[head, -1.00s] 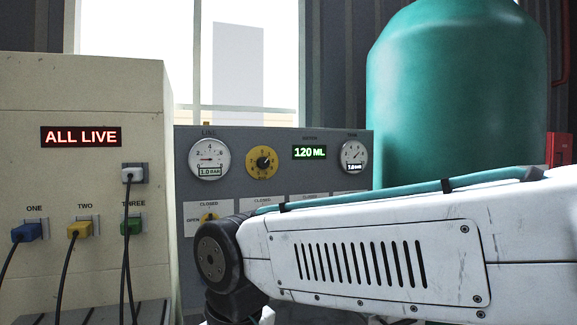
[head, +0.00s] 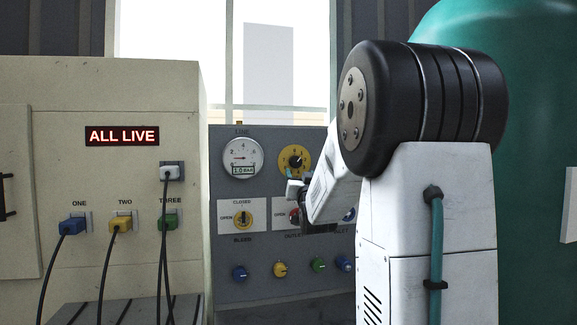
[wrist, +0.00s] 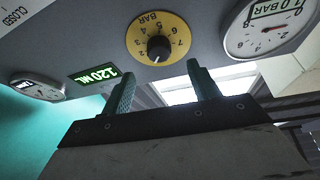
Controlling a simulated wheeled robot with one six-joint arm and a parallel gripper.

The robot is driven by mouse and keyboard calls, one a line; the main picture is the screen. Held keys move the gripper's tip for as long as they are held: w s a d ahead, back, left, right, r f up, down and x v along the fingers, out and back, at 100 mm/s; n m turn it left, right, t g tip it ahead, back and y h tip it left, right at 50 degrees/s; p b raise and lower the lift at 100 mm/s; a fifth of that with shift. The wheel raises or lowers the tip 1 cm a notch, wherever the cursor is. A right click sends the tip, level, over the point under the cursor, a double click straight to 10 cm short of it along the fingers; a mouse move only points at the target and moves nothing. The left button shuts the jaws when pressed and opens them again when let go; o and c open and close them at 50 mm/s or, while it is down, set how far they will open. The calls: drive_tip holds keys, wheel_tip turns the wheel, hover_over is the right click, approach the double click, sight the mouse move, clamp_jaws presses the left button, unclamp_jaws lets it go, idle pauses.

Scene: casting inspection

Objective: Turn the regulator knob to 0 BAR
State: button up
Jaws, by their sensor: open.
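The regulator knob (head: 295,160) is a black knob on a yellow dial marked BAR, on the grey panel. In the wrist view the knob (wrist: 159,48) sits ahead of my gripper, with numbers around it; its exact setting is too small to tell. My gripper (wrist: 162,88) is open and empty, with two green fingers pointing toward the panel, apart from the knob. In the head view my gripper (head: 296,190) is partly hidden by my arm, just below the dial. The line gauge (head: 243,157) beside the dial reads 1.0 BAR.
A bleed valve (head: 243,218) and other valves lie below the dial. Colored ports (head: 280,269) line the lower panel. A cream cabinet (head: 140,90) with plugged cables and an ALL LIVE sign stands left. A teal tank (head: 535,120) stands right. A 120 ML display (wrist: 98,75) shows in the wrist view.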

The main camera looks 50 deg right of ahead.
sight(297, 162)
drive_tip(key=x, duration=0.8)
drive_tip(key=shift+s+r, duration=0.15)
drive_tip(key=shift+c, duration=0.3)
drive_tip(key=c, duration=0.9)
